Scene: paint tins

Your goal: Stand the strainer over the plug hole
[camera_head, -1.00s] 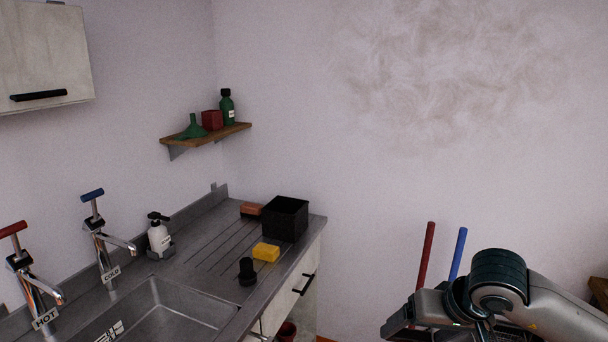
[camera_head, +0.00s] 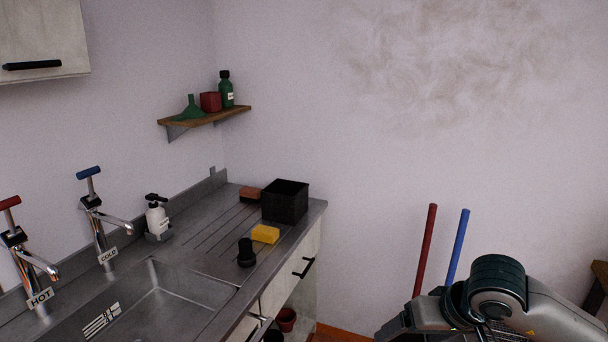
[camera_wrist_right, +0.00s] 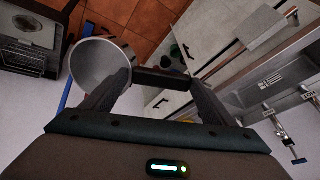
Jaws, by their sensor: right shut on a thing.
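My right gripper (camera_wrist_right: 160,95) has a grey, round, open metal vessel (camera_wrist_right: 98,64) at its left finger, with a dark bar (camera_wrist_right: 160,77) running across between the fingertips. The steel sink (camera_head: 190,285) is at the lower left, cut off by the frame. It also shows in the wrist view (camera_wrist_right: 240,98). The plug hole is not visible. My left gripper is not in view.
HOT (camera_head: 32,272) and COLD taps (camera_head: 104,225) stand behind the sink, beside a soap bottle (camera_head: 157,217). A black stopper-like item (camera_head: 246,254), yellow sponge (camera_head: 265,234) and black box (camera_head: 286,202) are on the drainer. Red (camera_head: 425,250) and blue poles (camera_head: 457,245) rise behind my arm.

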